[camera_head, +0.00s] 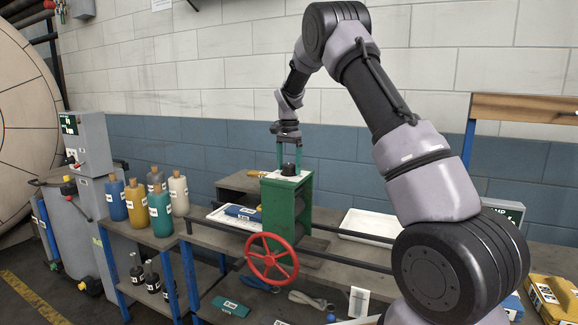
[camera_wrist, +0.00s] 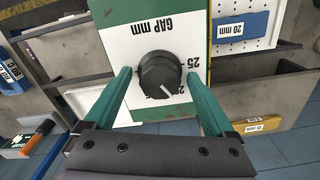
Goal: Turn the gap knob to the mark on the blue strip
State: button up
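The black gap knob (camera_wrist: 160,75) sits on a white dial plate lettered "GAP mm", which appears upside down in the wrist view. Its white pointer line points toward the lower right there, near a partly hidden number; a "25" shows beside the knob. In the head view the knob (camera_head: 289,169) is on top of a green stand (camera_head: 287,208). My gripper (camera_wrist: 158,80) is open, one teal finger each side of the knob, with small gaps visible. It also shows above the stand in the head view (camera_head: 290,154). A blue strip (camera_wrist: 242,25) labelled "20 mm" lies on a white perforated tray.
A yellow strip (camera_wrist: 258,125) lies on the shelf near the stand. A red handwheel (camera_head: 272,258) is on the stand's front. Several bottles (camera_head: 160,209) stand to the left on the bench. An empty white tray (camera_head: 368,226) lies to the right.

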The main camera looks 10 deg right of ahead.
aim_at(289, 165)
notch_tip(289, 165, up, 11)
dwell(0.7)
jog(key=shift+f, duration=0.1)
